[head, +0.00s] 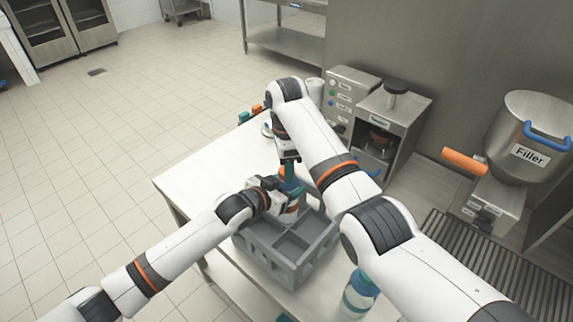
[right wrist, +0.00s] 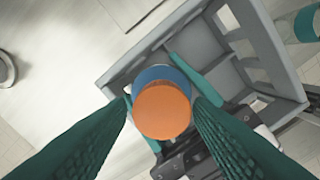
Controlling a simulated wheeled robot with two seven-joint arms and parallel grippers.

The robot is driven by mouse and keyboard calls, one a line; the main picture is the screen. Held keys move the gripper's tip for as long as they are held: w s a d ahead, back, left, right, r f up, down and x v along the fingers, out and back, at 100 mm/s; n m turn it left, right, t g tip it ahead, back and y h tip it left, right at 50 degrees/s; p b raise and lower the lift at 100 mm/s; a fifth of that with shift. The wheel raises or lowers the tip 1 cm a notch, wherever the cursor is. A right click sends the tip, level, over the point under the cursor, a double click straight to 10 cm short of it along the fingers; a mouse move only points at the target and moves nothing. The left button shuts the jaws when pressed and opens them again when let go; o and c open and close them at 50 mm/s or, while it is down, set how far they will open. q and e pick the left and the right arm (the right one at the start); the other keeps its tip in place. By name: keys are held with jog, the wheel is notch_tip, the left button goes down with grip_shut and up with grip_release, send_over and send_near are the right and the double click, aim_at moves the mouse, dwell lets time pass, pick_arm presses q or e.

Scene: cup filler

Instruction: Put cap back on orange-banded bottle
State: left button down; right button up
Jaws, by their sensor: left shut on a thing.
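The orange-banded bottle (head: 291,207) stands upright at the crate (head: 262,252), with blue showing above its orange band. My left gripper (head: 284,198) is shut on its side. My right gripper (head: 289,179) points down from above the bottle. In the right wrist view its green fingers (right wrist: 163,102) stand on both sides of a round orange cap (right wrist: 162,112). A blue round part (right wrist: 160,75) shows just behind the cap. The fingers look close to the cap's edges, but I cannot tell whether they grip it. Whether the cap touches the bottle is hidden.
A teal-banded bottle (head: 358,293) stands right of the crate. A white table (head: 190,172) has clear room left of the crate. Small machines (head: 350,95) and the Filler tank (head: 525,125) with an orange handle stand at the right.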

jog(key=shift+o, duration=0.9)
jog(key=shift+r, duration=2.2)
jog(key=shift+c, duration=0.2)
